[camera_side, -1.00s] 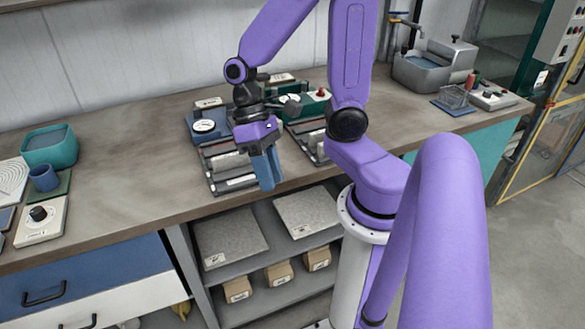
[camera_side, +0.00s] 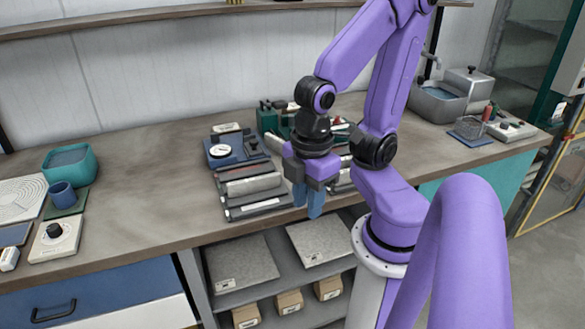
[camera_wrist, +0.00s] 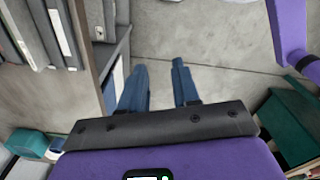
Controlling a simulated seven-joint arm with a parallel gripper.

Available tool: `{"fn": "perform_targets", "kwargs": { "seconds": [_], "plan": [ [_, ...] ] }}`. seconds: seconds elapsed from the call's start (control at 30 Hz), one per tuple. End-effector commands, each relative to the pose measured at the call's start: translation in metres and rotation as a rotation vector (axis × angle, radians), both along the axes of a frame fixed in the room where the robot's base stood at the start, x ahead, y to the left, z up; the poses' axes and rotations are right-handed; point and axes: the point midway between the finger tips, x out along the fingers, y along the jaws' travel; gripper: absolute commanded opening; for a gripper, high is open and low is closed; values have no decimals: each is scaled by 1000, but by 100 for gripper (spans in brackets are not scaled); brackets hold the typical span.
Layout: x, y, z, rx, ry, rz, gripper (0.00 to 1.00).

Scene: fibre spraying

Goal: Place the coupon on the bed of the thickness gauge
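The thickness gauge appears to be the blue device with a round white dial (camera_side: 222,151), on the bench behind a rack. I cannot single out the coupon; grey slab-like pieces (camera_side: 252,184) lie in the rack in front of the gauge and may include it. My gripper (camera_side: 308,205) points down near the bench's front edge, right of that rack. In the wrist view its two blue fingers (camera_wrist: 160,72) are apart, with only floor showing between them. My gripper and arm partly hide a second rack and a green device (camera_side: 272,117).
A teal tub (camera_side: 70,165), a blue cup (camera_side: 62,194) and a knobbed box (camera_side: 56,240) stand at the left. A grey basin (camera_side: 440,103) is at the back right. Shelves below hold grey boards (camera_side: 240,265) and small boxes. The bench between tub and rack is clear.

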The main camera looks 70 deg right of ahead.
Motion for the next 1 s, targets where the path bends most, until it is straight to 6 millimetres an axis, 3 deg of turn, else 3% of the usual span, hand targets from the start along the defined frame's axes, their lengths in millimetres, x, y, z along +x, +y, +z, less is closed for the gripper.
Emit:
{"fn": "perform_targets", "kwargs": {
  "seconds": [0.27,0.37,0.47,0.67,1.0],
  "plan": [
    [1,0,0,0,0,-6,31],
    [10,-1,-1,4,-18,-34,31],
    [32,-3,-3,13,-60,-97,31],
    [93,-19,-4,37,-191,-271,31],
    [179,-72,-2,58,-395,-528,31]
  ]
}}
